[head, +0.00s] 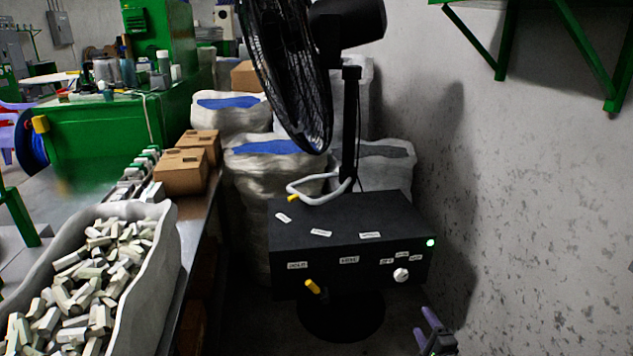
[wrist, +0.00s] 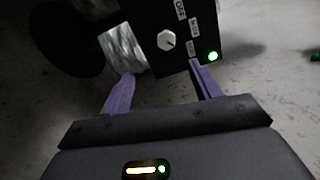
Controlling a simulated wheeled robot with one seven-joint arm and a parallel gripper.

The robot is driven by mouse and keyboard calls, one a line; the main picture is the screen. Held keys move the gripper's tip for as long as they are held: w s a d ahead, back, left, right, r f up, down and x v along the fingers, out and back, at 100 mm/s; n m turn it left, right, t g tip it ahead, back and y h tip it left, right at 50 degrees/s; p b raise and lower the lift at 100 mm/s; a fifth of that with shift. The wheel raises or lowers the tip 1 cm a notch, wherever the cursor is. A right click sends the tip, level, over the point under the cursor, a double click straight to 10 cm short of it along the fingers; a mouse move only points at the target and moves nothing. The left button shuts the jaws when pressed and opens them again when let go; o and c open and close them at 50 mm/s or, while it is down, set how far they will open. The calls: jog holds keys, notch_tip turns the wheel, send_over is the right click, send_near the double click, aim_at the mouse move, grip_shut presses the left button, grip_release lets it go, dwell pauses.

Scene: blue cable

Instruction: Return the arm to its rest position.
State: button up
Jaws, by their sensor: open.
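My gripper (head: 433,331) shows at the bottom right of the head view, low and in front of the black box (head: 350,232). In the wrist view my gripper (wrist: 160,90) has its two purple fingers spread apart with nothing between them. Beyond the fingers are the box's front with a white knob (wrist: 167,40) and a lit green light (wrist: 212,56). The fingers look apart from the knob. Most of my arm is out of view.
A white cable (head: 318,190) with a yellow end lies on the box top. A yellow plug (head: 313,286) sticks out of its front. A grey wall (head: 540,200) is at right; a bin of pieces (head: 165,250) is at left.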

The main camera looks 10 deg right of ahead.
jog(key=s+a+n+g+y, duration=0.2)
jog(key=s+a+n+g, duration=0.1)
jog(key=a+n+g, duration=0.7)
jog(key=s+a+r+n+g+h, duration=0.2)
jog(key=s+a+r+n, duration=0.3)
jog(key=s+r, duration=0.3)
jog(key=s+a+r+n+g+h, duration=0.1)
jog(key=s+a+r+n+g, duration=0.25)
jog(key=s+a+r, duration=0.4)
notch_tip(320, 180, up, 38)
jog(key=s+d+p, duration=0.1)
jog(key=p, duration=3.7)
jog(key=shift+s+d+r, duration=0.15)
jog(key=shift+d+r, duration=0.1)
jog(key=shift+d, duration=0.1)
jog(key=shift+n+t, duration=0.25)
